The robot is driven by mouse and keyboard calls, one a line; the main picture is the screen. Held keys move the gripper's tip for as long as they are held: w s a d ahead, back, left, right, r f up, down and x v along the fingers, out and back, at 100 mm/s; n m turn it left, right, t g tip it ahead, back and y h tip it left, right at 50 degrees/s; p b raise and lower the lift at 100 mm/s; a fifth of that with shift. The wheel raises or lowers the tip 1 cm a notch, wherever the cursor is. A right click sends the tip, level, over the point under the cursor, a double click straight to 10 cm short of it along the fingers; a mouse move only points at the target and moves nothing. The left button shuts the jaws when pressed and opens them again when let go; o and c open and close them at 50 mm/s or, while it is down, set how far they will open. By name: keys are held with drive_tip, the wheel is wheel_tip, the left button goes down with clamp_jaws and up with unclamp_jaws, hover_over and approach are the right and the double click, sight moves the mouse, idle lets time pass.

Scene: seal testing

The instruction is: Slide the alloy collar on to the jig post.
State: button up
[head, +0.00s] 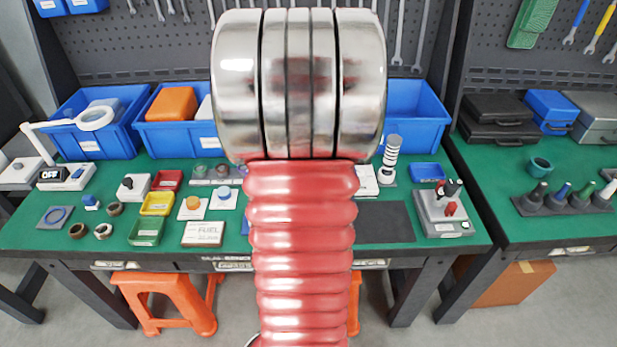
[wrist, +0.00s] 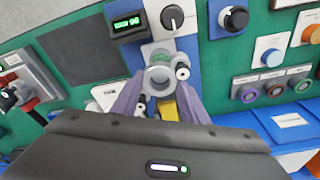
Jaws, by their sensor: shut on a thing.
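My gripper (wrist: 159,88) shows in the wrist view with its two purple-grey fingers closed around a grey ring, the alloy collar (wrist: 157,80). A green part shows just beyond the collar and a yellow piece lies between the fingers below it. I cannot tell whether the collar is around or apart from anything. I cannot make out the jig post for certain in either view. In the head view my own arm covers the middle of the bench, and the gripper and collar are hidden behind it.
A unit with a green display (wrist: 128,25) and a knob stands close beyond the collar. A dark mat (head: 384,222) lies bare on the green bench. A banded column (head: 391,157) stands right of my arm, near a grey toggle fixture (head: 444,213). Small trays and loose rings lie left.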

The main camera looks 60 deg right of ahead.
drive_tip(key=shift+f, duration=0.35)
idle(0.4)
drive_tip(key=o, duration=1.2)
drive_tip(key=shift+w+r, duration=0.1)
drive_tip(key=shift+r, duration=3.45)
drive_tip(key=shift+w, duration=0.1)
